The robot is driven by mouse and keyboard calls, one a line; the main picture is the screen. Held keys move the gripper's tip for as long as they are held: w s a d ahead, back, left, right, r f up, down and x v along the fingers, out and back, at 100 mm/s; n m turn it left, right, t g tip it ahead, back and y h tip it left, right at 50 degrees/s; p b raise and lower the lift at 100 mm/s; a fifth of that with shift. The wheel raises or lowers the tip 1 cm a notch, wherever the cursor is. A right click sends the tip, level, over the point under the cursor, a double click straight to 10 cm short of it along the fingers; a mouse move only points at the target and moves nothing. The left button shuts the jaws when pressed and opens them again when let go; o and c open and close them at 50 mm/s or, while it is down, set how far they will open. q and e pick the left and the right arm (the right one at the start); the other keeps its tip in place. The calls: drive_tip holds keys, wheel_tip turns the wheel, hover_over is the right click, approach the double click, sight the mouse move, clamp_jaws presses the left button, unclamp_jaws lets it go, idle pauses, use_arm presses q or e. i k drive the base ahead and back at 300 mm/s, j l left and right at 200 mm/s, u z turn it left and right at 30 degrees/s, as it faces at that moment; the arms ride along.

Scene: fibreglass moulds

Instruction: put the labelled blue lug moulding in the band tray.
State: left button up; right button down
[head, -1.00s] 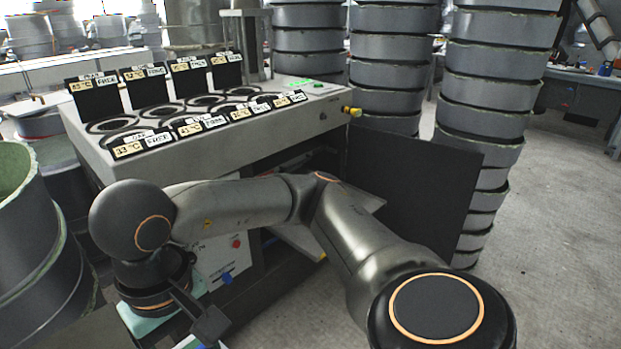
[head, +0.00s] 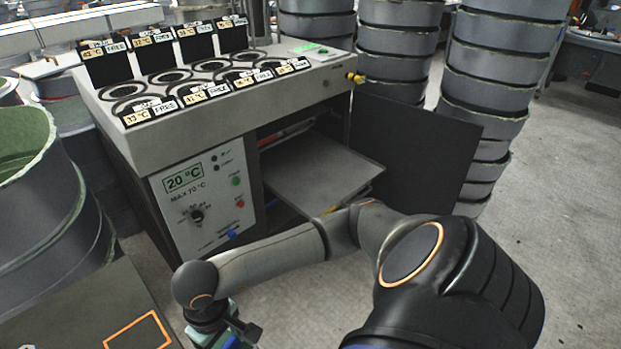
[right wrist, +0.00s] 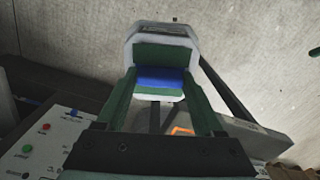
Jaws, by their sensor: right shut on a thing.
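My right gripper (right wrist: 161,92) is shut on a piece with a pale rounded rim, a green inside and a blue band (right wrist: 160,77), which I take for the labelled blue lug moulding. No label text can be read. In the head view this gripper (head: 226,337) is at the bottom edge, low in front of the heated cabinet, mostly cut off; a little teal and blue shows there. A dark flat surface with an orange outlined rectangle (head: 137,333) lies at lower left; I cannot tell whether it is the band tray. My left gripper is not in view.
The cabinet (head: 205,195) has a 20 °C panel, an open door (head: 415,150) and a pulled-out shelf (head: 320,172). Its top holds several round wells with temperature and FREE cards. Grey ring moulds stand at left (head: 40,210) and in stacks behind. Floor at right is clear.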

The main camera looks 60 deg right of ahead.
sight(325, 176)
drive_tip(key=i+l, duration=0.1)
drive_tip(key=l, duration=2.25)
drive_tip(key=i+l, duration=0.15)
drive_tip(key=l, duration=1)
drive_tip(key=i+l, duration=0.1)
drive_tip(key=l, duration=1.05)
